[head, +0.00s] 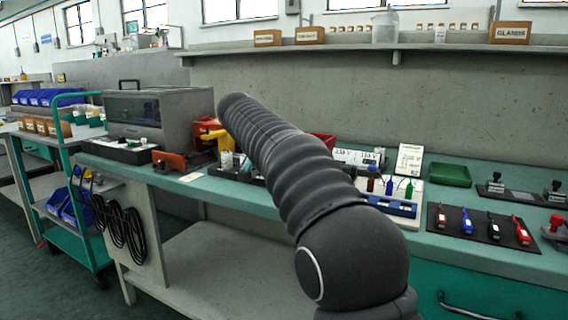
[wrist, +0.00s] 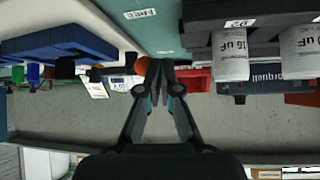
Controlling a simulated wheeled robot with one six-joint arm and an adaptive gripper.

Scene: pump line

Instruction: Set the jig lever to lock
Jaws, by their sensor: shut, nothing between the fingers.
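My gripper (wrist: 160,66) is shut and empty, with its fingertips together over the bench in the wrist view. A round orange-brown knob (wrist: 141,66) shows just left of the fingertips; it may be the jig lever's end, but I cannot tell, nor whether it touches them. A white label reading FREE (wrist: 140,13) lies on the green bench top. I see no label reading LOCK. The rest of the jig is not clear. In the head view my arm covers the gripper and this part of the bench.
The wrist view is upside down. A blue rack (wrist: 55,45) stands left of the gripper; a dark holder (wrist: 250,28) with white capacitors (wrist: 231,55) stands right. A red bin (wrist: 195,77) is behind.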

